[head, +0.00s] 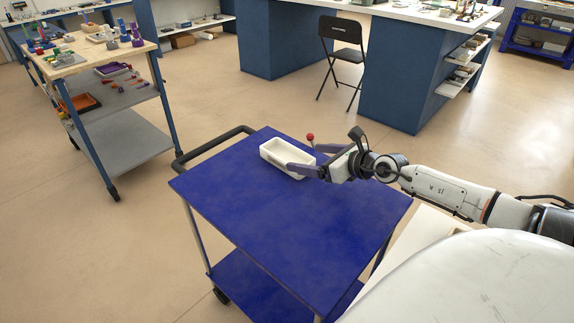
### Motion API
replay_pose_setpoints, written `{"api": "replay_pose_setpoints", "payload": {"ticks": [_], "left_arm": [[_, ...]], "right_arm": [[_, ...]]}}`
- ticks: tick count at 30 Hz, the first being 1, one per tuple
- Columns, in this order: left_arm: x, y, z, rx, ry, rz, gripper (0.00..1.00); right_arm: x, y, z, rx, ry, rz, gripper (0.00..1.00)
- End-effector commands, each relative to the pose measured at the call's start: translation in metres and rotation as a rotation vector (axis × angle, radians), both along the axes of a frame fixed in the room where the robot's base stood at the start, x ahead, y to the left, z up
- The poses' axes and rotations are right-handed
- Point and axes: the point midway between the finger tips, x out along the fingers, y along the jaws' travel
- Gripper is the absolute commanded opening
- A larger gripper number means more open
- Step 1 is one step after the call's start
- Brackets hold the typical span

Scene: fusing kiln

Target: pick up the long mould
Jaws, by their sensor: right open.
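The long mould (270,155) is a white, open, trough-like rectangular dish. It rests on the blue top of a cart (275,225), near the far edge. My right gripper (302,158) comes in from the right and is open at the mould's right end. One dark finger overlaps the mould's near right corner in the picture, and the other finger is beyond it. I cannot tell whether the fingers touch the mould. My left gripper is not in view.
The cart has a dark handle (212,147) at its far left side. A small red ball (310,136) shows just behind my right gripper. The near part of the cart top is clear. A wooden-topped trolley with items (80,62), a black folding chair (341,42) and blue benches stand farther off.

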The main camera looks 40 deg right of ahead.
Motion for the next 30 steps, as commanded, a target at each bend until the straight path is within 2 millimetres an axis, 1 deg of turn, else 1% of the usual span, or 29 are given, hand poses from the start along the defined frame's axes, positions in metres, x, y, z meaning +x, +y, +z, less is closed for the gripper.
{"api": "replay_pose_setpoints", "payload": {"ticks": [10,20,25,30], "left_arm": [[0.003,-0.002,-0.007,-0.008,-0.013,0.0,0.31],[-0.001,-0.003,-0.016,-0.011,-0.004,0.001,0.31],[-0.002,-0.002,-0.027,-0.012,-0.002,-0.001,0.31],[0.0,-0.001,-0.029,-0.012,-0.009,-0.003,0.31]], "right_arm": [[0.036,0.001,-0.015,0.001,-0.004,-0.001,0.84],[0.052,0.002,-0.023,0.001,-0.002,-0.001,0.84],[0.073,0.002,-0.034,0.002,-0.003,-0.001,0.84],[0.089,0.002,-0.04,0.001,-0.001,0.0,0.84]]}}
